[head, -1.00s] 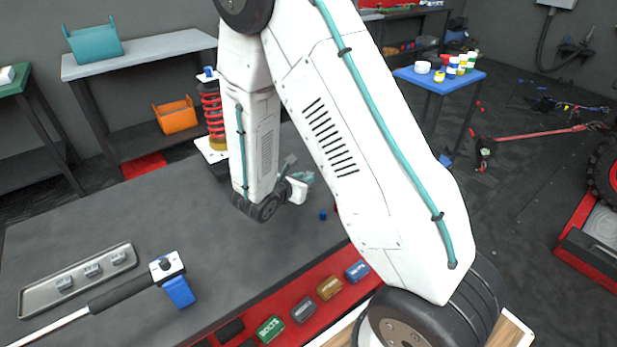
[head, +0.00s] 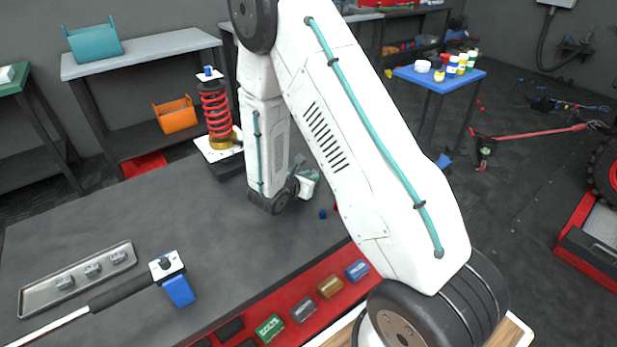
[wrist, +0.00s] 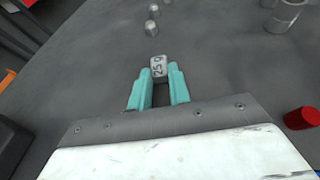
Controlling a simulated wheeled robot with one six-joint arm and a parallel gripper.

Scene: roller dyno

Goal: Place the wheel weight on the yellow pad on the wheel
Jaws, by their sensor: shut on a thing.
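My gripper (wrist: 158,84) has teal fingers and is shut on a small grey wheel weight (wrist: 158,67) marked "25" in the wrist view. The weight sits between the fingertips, above the dark bench top. In the head view my gripper (head: 308,178) is over the far right part of the bench; the held weight is too small to make out there. A dark tyre (head: 606,165) is cut off at the right edge, and I cannot tell whether it is the task's wheel. No yellow pad can be made out.
A metal tray (head: 36,300) with several small grey blocks lies at the bench's left. Beside it lies a long-handled tool (head: 125,293) with a blue block (head: 179,290). A red cylinder (wrist: 302,117) is right in the wrist view.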

